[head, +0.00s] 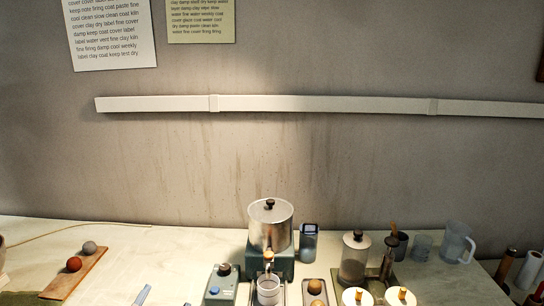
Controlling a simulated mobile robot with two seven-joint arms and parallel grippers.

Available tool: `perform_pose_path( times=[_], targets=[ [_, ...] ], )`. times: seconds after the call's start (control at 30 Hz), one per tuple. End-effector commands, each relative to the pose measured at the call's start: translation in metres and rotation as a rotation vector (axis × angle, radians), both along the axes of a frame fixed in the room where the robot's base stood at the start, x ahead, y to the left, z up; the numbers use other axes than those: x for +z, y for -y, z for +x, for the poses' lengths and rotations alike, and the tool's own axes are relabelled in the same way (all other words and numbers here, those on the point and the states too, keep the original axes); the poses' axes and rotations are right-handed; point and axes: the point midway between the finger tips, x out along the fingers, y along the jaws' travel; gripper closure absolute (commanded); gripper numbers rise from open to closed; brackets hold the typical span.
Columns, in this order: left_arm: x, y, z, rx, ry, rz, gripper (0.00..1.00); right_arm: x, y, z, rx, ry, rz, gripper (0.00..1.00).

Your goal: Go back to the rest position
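Neither of my grippers can be made out in the head view. A narrow pale blue piece (141,295) shows at the bottom edge, left of centre; what it belongs to I cannot tell. The worktable (150,255) runs along the bottom of the view against a grey wall (200,165). Whether either gripper holds anything is hidden.
A lidded metal pot (270,226) stands on a green base, with a cup (268,289) in front. A control box (221,285), jars (355,258) and a clear jug (457,242) stand nearby. A board (90,264) with two balls lies left. The table between is largely clear.

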Motion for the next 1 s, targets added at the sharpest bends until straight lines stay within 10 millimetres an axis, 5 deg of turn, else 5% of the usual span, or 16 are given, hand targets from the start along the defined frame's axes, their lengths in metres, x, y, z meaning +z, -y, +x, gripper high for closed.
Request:
perform_pose_path(
  times=[0.1, 0.3, 0.5, 0.83, 1.0],
  targets=[
    [-0.065, -0.035, -0.039, 0.141, -0.357, -0.113, 0.27, 0.0, 0.0, 0.0, 0.0, 0.0, 0.0, 1.0],
    [-0.129, -0.057, -0.106, 0.24, -0.77, -0.204, 0.27, 0.001, 0.0, 0.0, 0.0, 0.001, 0.0, 1.0],
    [-0.16, -0.063, -0.161, 0.269, -1.043, -0.245, 0.27, 0.001, 0.0, 0.0, 0.0, 0.003, 0.001, 1.0],
    [-0.18, -0.063, -0.231, 0.271, -1.354, -0.276, 0.27, 0.001, 0.0, 0.0, 0.0, 0.003, 0.001, 1.0],
    [-0.185, -0.057, -0.215, 0.235, -1.287, -0.285, 0.27, 0.013, 0.0, 0.0, -0.001, 0.001, 0.0, 1.0]
  ],
)
